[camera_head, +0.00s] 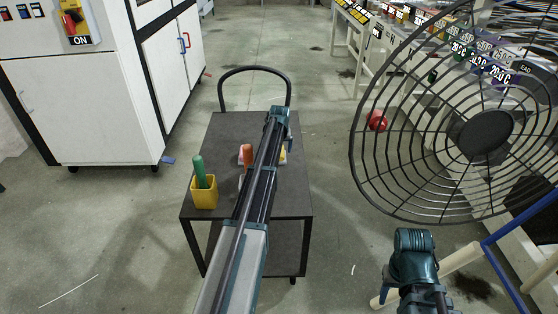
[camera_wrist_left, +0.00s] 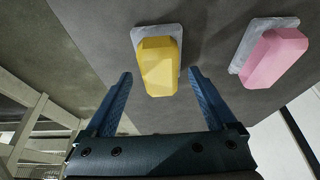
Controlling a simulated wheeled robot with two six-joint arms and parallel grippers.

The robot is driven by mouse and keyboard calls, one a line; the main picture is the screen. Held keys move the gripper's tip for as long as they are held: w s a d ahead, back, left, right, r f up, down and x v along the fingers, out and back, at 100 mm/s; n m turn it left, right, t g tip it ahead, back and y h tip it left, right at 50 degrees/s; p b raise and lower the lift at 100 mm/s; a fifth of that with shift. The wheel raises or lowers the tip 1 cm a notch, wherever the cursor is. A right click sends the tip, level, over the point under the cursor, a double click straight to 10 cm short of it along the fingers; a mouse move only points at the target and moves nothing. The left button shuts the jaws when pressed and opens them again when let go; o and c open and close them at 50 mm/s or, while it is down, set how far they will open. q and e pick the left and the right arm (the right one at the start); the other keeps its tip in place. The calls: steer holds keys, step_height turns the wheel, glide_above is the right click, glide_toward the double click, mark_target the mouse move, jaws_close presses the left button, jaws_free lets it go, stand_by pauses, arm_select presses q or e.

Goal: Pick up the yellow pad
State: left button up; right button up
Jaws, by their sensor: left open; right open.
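The yellow pad (camera_wrist_left: 158,65) lies on a pale grey backing on the dark cart top in the left wrist view. In the head view only a sliver of it (camera_head: 283,156) shows beside my left arm, which hides the rest. My left gripper (camera_wrist_left: 160,78) is open and empty, with the pad in line between its two blue fingers; I cannot tell the remaining distance. In the head view the left gripper (camera_head: 278,116) is over the far part of the cart. My right gripper (camera_head: 413,243) is open, off to the right of the cart.
A pink pad (camera_wrist_left: 275,57) on a similar backing lies right of the yellow one. A large fan (camera_head: 484,133) stands right.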

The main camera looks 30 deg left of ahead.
arm_select(q)
steer(key=shift+b+x, duration=0.3)
steer(key=shift+x, duration=0.55)
steer(key=shift+r, duration=0.1)
arm_select(e)
steer(key=shift+f, duration=0.65)
arm_select(q)
jaws_close()
steer(key=shift+r, duration=0.15)
arm_select(e)
steer(key=shift+r, duration=0.1)
arm_select(q)
step_height(320, 180, up, 10)
steer(key=p, duration=1)
arm_select(e)
step_height(320, 180, up, 10)
